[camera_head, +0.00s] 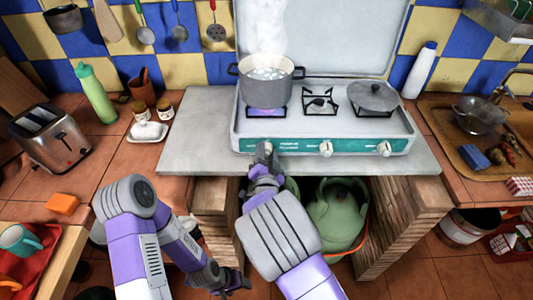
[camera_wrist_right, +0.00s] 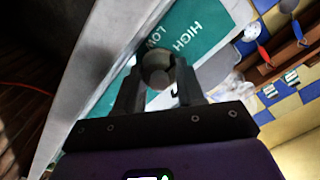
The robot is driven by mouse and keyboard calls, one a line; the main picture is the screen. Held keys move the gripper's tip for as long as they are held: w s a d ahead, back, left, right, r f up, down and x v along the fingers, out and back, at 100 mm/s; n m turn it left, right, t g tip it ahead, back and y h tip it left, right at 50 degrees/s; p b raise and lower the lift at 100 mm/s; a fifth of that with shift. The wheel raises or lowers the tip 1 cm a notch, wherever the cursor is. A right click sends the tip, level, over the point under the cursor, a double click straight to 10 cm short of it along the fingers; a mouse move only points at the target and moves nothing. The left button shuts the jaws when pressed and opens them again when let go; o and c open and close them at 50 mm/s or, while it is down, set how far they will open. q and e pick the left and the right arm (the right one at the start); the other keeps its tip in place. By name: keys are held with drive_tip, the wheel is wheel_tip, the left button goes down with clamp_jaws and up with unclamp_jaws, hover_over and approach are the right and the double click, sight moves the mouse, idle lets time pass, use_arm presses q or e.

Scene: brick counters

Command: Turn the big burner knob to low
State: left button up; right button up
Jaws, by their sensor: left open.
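The white stove (camera_head: 400,125) has a green front panel with a row of three knobs. The leftmost knob, below the steaming pot (camera_head: 268,88), is mostly covered by my right gripper (camera_head: 264,150) in the head view. In the right wrist view the round grey knob (camera_wrist_right: 157,70) sits between the two fingers of my right gripper (camera_wrist_right: 158,82), which look closed against its sides. The words LOW and HIGH show on the green panel beyond it. The knob's exact pointer direction is hard to read. My left gripper (camera_head: 238,282) is low, open and empty, away from the stove.
The middle knob (camera_head: 326,148) and right knob (camera_head: 384,149) are uncovered. The grey counter edge (camera_head: 195,168) lies below the stove front. A toaster (camera_head: 50,137) is at the left.

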drive_tip(key=shift+c, duration=0.5)
drive_tip(key=shift+n, duration=1.4)
drive_tip(key=n, duration=0.3)
drive_tip(key=shift+a+n, duration=0.1)
drive_tip(key=shift+n, duration=0.3)
drive_tip(key=n+p, duration=0.1)
drive_tip(key=n, duration=0.2)
drive_tip(key=shift+n+p, duration=0.55)
drive_tip(key=shift+n, duration=1.55)
drive_tip(key=shift+f, duration=0.1)
